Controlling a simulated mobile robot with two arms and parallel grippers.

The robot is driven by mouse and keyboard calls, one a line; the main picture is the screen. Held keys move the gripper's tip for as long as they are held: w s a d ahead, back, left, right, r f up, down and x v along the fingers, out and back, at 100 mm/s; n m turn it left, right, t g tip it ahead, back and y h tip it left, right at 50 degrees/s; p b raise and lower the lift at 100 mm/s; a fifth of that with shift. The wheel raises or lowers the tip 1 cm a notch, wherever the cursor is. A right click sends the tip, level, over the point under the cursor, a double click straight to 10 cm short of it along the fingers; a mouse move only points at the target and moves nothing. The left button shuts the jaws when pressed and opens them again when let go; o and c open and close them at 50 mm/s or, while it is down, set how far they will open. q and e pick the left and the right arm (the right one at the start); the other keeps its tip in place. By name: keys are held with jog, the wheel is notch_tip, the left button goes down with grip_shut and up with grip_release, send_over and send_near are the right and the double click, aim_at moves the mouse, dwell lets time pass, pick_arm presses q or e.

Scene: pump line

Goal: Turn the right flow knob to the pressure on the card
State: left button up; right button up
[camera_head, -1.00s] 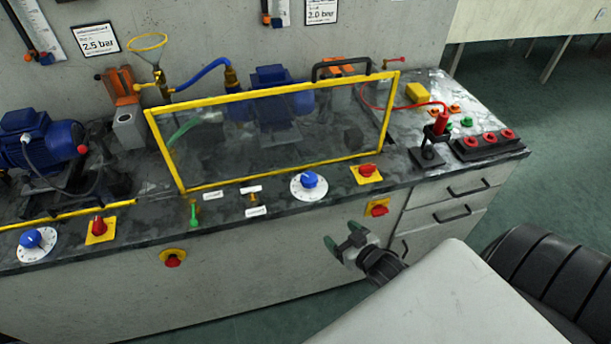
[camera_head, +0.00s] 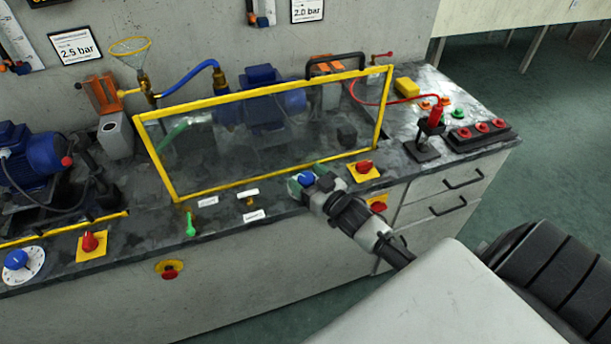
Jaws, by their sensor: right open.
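The right flow knob (camera_head: 305,179) is blue and sits on the bench top in front of the yellow-framed clear guard. Its white dial is mostly hidden behind my right gripper (camera_head: 308,178). That gripper is open, with its dark green fingertips at either side of the knob; I cannot tell whether they touch it. The knob's pointer setting is hidden. The card (camera_head: 307,10) on the wall above this side reads 2.0 bar. Another card (camera_head: 76,45) at the left reads 2.5 bar. My left gripper is out of view.
The clear guard (camera_head: 158,160) stands close behind the knob. A red switch on a yellow plate (camera_head: 364,169) is just to the right. A green lever (camera_head: 190,225) and small labels lie to the left. Another blue knob (camera_head: 16,260) is at the far left. A black stand (camera_head: 423,148) holds a red plug.

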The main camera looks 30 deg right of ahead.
jog(key=shift+w, duration=0.4)
jog(key=shift+c, duration=0.4)
jog(key=c, duration=0.8)
jog(key=shift+a+r+m+h+p, duration=0.1)
jog(key=shift+m+h+p, duration=0.3)
jog(key=shift+m+h, duration=0.7)
jog(key=shift+c, duration=0.2)
jog(key=shift+m+h, duration=1.2)
jog(key=shift+h, duration=1.3)
jog(key=shift+g, duration=0.3)
jog(key=o, duration=0.9)
